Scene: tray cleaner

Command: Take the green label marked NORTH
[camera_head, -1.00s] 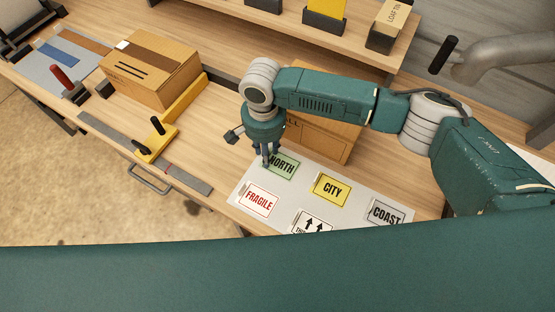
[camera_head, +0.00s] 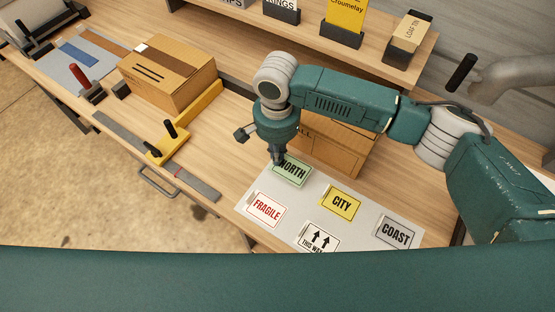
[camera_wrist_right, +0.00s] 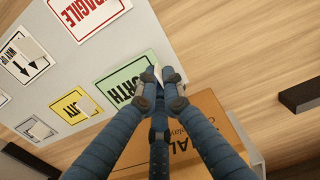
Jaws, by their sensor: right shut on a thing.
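The green NORTH label (camera_head: 293,170) is at the back left of the grey label sheet (camera_head: 282,216) on the bench. It also shows in the right wrist view (camera_wrist_right: 118,83). My right gripper (camera_head: 278,162) is at the label's left edge, pointing down. In the right wrist view my right gripper (camera_wrist_right: 158,82) has its fingers closed together on a small pale tab at the label's edge. The label appears to lie flat or nearly flat on the sheet; I cannot tell if it is lifted. My left gripper is out of view.
The sheet also holds FRAGILE (camera_head: 266,209), CITY (camera_head: 341,203), COAST (camera_head: 396,233) and an arrow label (camera_head: 319,238). A carton (camera_head: 335,148) stands behind my right gripper. Another carton (camera_head: 168,75) sits at the left by a yellow stop (camera_head: 204,98). A shelf (camera_head: 250,37) runs behind.

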